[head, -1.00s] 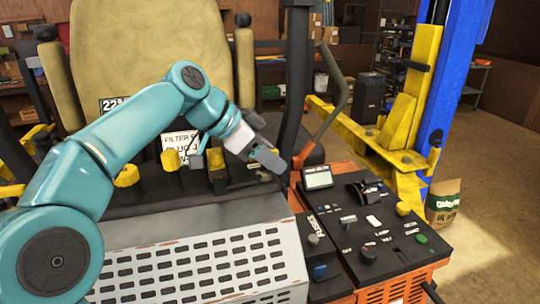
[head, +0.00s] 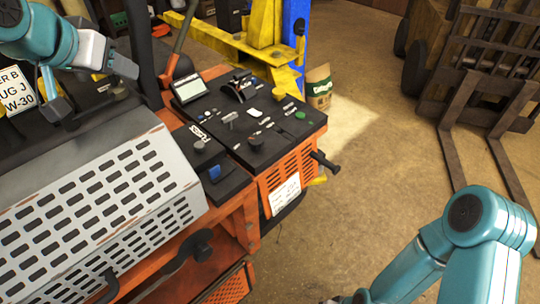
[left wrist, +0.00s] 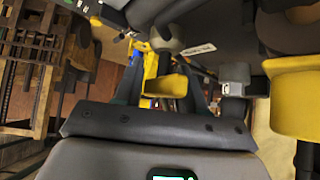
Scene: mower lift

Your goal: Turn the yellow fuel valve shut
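My left gripper (head: 86,84) is at the upper left of the head view, above the dark deck beside the console, with its fingers apart. The left wrist view shows a yellow knob-like part (left wrist: 168,85) between the two fingers, and I see no contact. A larger yellow part (left wrist: 298,103) is at the right of that view. I cannot tell which of these is the fuel valve.
The black console (head: 250,130) on an orange body carries several knobs, levers and a small screen (head: 189,88). A slotted grey cover (head: 110,190) lies left of it.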

